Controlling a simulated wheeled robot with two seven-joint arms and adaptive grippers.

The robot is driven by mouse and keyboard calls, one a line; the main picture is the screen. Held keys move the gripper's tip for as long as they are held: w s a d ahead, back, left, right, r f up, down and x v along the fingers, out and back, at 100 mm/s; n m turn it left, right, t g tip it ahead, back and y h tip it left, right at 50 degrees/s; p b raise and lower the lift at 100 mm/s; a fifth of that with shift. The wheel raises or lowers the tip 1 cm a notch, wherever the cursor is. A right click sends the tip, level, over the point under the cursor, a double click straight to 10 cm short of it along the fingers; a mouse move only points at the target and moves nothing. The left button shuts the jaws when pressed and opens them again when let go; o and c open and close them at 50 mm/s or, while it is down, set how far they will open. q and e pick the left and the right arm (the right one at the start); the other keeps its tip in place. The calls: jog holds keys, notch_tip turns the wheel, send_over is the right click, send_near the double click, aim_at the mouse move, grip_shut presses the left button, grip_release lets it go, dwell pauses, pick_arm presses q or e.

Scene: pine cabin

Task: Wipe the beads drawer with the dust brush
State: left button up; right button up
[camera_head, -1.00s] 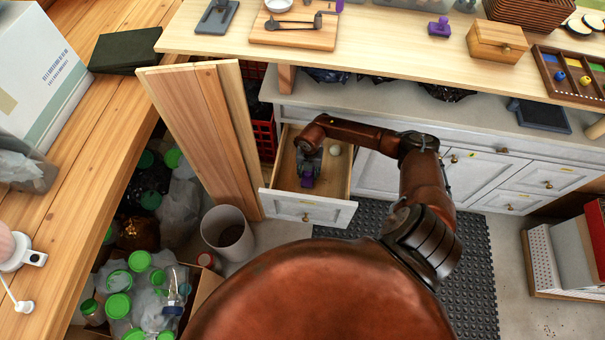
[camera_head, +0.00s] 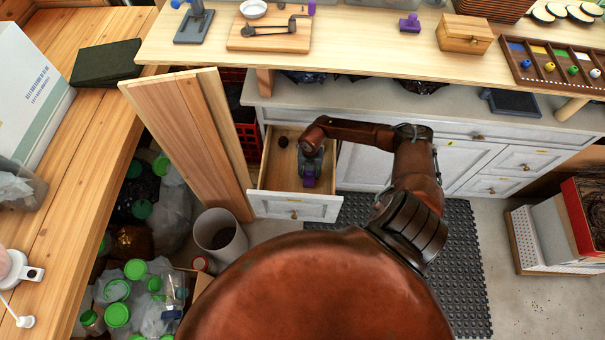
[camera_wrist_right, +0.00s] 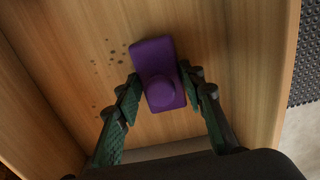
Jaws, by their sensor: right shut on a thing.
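The beads drawer (camera_head: 270,175) stands pulled open from the white cabinet, with a pale wood floor. My right gripper (camera_head: 311,168) reaches down into its right part. In the right wrist view, the right gripper (camera_wrist_right: 165,95) has its fingers on both sides of the purple handle of the dust brush (camera_wrist_right: 155,60) and is shut on it. The brush also shows purple in the head view (camera_head: 309,182). Its bristles are hidden. Several dark specks (camera_wrist_right: 115,55) lie on the drawer floor left of the brush. My left gripper is not in view.
Wooden boards (camera_head: 190,140) lean close to the drawer's left side. A bin (camera_head: 220,236) stands front left. The worktop (camera_head: 370,50) overhangs behind, with a purple-handled item (camera_head: 410,23) on it.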

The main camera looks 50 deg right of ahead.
jog(key=shift+s+d+p, duration=0.65)
jog(key=shift+s+d, duration=0.45)
jog(key=shift+s, duration=0.15)
jog(key=shift+w+d+f+b, duration=0.1)
jog(key=shift+w+d+b, duration=0.25)
jog(key=shift+w+d, duration=0.25)
jog(key=shift+w+a+r, duration=0.2)
jog(key=shift+w+a, duration=0.85)
jog(key=shift+w, duration=0.2)
jog(key=shift+w+a+f, duration=0.15)
jog(key=shift+w+a, duration=0.85)
jog(key=shift+w, duration=0.15)
jog(key=shift+w+a+b, duration=0.3)
jog(key=shift+w+a, duration=0.8)
jog(key=shift+w, duration=0.25)
jog(key=shift+w+a+b, duration=0.35)
jog(key=shift+w+a, duration=0.7)
jog(key=shift+w, duration=0.15)
jog(key=shift+w+a+b, duration=0.3)
jog(key=shift+w+a, duration=0.7)
jog(key=shift+w, duration=0.2)
jog(key=shift+r, duration=0.2)
